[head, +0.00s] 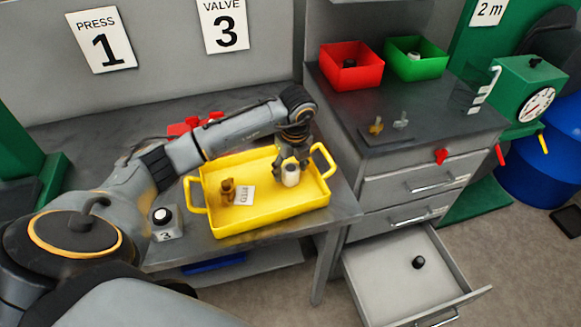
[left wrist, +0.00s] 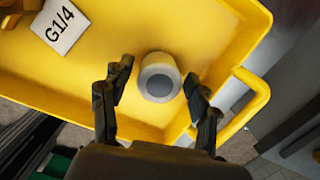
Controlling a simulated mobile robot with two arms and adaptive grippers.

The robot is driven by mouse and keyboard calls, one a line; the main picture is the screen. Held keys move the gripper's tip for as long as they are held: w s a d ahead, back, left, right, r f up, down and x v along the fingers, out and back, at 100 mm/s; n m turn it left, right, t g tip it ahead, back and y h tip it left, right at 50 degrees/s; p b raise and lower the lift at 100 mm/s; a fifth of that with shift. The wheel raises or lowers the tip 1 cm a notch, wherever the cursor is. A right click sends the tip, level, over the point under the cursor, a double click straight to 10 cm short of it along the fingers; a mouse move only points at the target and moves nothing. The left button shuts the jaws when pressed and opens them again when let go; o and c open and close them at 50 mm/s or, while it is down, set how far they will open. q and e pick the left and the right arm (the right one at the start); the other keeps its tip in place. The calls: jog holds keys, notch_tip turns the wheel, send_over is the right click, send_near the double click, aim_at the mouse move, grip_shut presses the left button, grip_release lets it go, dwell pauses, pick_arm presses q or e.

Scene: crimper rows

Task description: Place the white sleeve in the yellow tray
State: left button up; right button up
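The white sleeve (head: 290,176) stands upright inside the yellow tray (head: 262,222), near the tray's right end. In the left wrist view the sleeve (left wrist: 158,77) shows its round end with a grey centre, and the tray (left wrist: 225,45) lies around it. My left gripper (head: 291,162) is just above the sleeve, pointing down. In the left wrist view its fingers (left wrist: 158,85) are spread on either side of the sleeve, with visible gaps, so it is open. My right gripper is not in view.
The tray also holds a brown fitting (head: 228,190) and a G1/4 card (head: 244,195). A red bin (head: 350,78) and a green bin (head: 416,70) stand on the cabinet at the right. An open drawer (head: 385,285) with a black part juts out below.

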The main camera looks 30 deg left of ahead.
aim_at(293, 171)
pick_arm(q)
jog(key=shift+r, duration=0.4)
notch_tip(293, 171, up, 12)
jog(key=d+b, duration=0.1)
jog(key=b, duration=0.1)
jog(key=shift+s+d+f, duration=0.15)
jog(key=shift+s+f, duration=0.1)
jog(key=shift+s, duration=0.05)
